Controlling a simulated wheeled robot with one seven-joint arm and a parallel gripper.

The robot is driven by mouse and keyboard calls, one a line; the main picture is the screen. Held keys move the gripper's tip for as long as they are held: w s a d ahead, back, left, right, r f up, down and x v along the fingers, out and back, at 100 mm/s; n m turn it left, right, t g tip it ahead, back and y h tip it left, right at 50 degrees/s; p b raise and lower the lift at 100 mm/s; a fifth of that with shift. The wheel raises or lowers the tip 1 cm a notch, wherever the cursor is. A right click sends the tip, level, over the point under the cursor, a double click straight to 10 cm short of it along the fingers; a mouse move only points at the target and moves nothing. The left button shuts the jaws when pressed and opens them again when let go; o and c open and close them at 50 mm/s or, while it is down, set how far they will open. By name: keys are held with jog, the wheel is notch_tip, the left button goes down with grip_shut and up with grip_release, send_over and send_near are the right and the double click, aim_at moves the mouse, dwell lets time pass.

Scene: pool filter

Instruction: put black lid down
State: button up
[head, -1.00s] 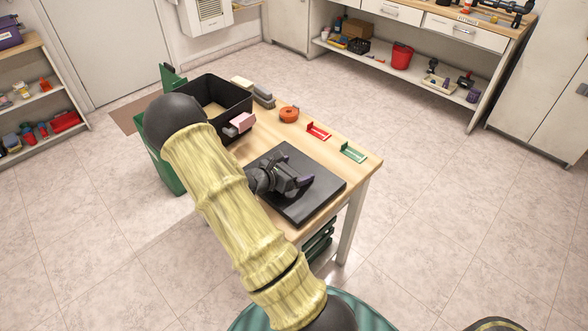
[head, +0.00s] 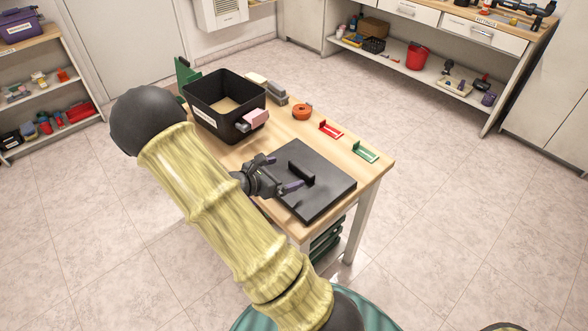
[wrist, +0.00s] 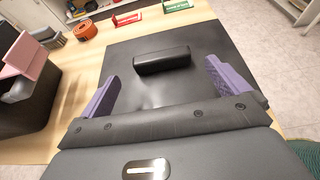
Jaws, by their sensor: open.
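The black lid (head: 318,196) lies flat on the wooden table, at its near right part. Its raised bar handle (head: 301,172) is bare. In the wrist view the lid (wrist: 208,65) fills the middle and its handle (wrist: 161,60) stands ahead of the fingers, apart from both. My gripper (head: 281,173) is open and empty, low over the lid's left side. Its purple fingers show wide apart in the wrist view (wrist: 165,88). The open black bin (head: 226,127) stands on the table behind and left of the lid.
A pink block (head: 255,118) sits at the bin's edge. Table surface (head: 285,137) is free between bin and lid.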

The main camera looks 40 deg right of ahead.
jog(key=shift+v, duration=0.95)
jog(key=s+a+m+y, duration=0.1)
jog(key=s+m+g+y, duration=0.1)
jog(key=s+m, duration=0.1)
jog(key=s+a+m+g+y, duration=0.1)
jog(key=s+m, duration=0.1)
jog(key=shift+s+a+r, duration=0.15)
jog(key=shift+a, duration=0.2)
jog(key=s+a+r+m+t+y, duration=0.1)
jog(key=s+a+r+m+y, duration=0.1)
jog(key=a+m+y, duration=0.3)
jog(key=s+a+r+m+t+y, duration=0.2)
jog(key=a+r+m+y, duration=0.3)
jog(key=a+m, duration=0.4)
jog(key=shift+s+a+y, duration=0.3)
jog(key=shift+s+a, duration=0.4)
jog(key=shift+a, duration=0.15)
jog(key=shift+r, duration=0.1)
